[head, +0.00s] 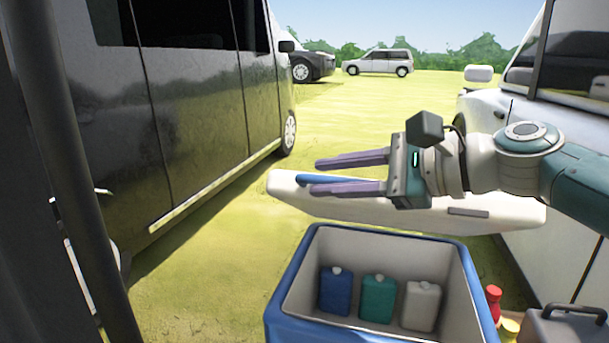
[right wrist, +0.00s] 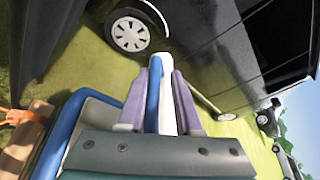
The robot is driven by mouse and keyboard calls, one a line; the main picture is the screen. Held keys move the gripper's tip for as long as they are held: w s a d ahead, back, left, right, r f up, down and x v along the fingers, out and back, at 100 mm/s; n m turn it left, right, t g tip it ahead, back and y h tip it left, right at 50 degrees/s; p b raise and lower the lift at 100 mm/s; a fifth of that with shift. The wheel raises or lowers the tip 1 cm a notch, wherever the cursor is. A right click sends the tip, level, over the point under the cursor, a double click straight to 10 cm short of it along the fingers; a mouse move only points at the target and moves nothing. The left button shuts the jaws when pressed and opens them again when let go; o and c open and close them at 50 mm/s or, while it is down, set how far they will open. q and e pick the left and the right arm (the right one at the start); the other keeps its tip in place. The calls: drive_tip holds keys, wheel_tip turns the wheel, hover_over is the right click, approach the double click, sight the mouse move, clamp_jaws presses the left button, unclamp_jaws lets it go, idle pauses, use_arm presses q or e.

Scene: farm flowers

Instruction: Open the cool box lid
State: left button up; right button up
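The cool box (head: 293,265) is a blue box with a pale inside, at the lower middle of the head view. Its lid (head: 480,222) is raised at the far side, pale face towards me, so the box is open. My right gripper (head: 312,177) reaches in from the right. Its two purple fingers lie on either side of the lid. The right wrist view also shows the lid's blue and white edge (right wrist: 154,95) between the fingers (right wrist: 158,90); whether they press on it is unclear. My left gripper is out of view.
Blue, teal and white bottles (head: 336,293) (head: 379,298) (head: 420,306) stand inside the box. A red-capped bottle (head: 493,300) and a dark case (head: 568,325) are right of it. A dark van (head: 190,110) stands left, a white vehicle (head: 530,110) right, with open grass between.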

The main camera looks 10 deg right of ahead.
drive_tip(key=shift+o, duration=1)
drive_tip(key=shift+d+r, duration=0.1)
drive_tip(key=shift+d, duration=0.05)
drive_tip(key=p+v, duration=0.2)
drive_tip(key=v, duration=0.7)
drive_tip(key=shift+s+d+p, duration=0.2)
drive_tip(key=shift+s+p, duration=0.1)
drive_tip(key=shift+p, duration=0.1)
